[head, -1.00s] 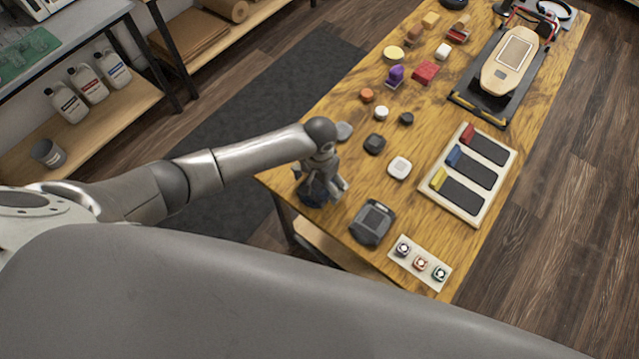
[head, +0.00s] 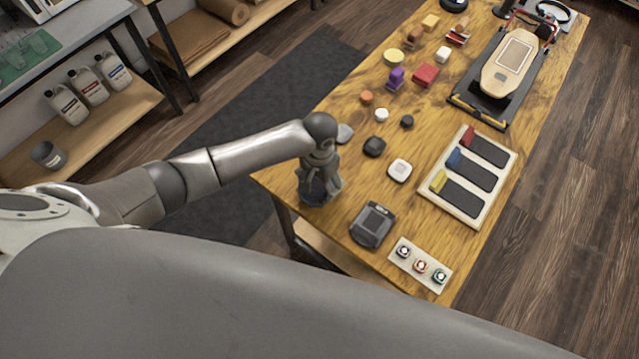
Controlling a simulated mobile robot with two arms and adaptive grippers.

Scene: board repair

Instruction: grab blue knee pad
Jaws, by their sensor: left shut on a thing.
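The blue knee pad (head: 310,199) is dark blue and sits at the near left edge of the wooden table. It is mostly hidden under my left gripper. My left gripper (head: 322,192) points down over the pad and is shut on it. I cannot tell whether the pad is touching the table or slightly lifted. My right gripper is not in view.
A dark handheld device (head: 372,224) lies just right of the gripper. Nearby are a white block (head: 399,170), a black block (head: 374,146) and a grey disc (head: 344,133). A pale tray (head: 477,212) and a skateboard deck (head: 508,65) stand farther right.

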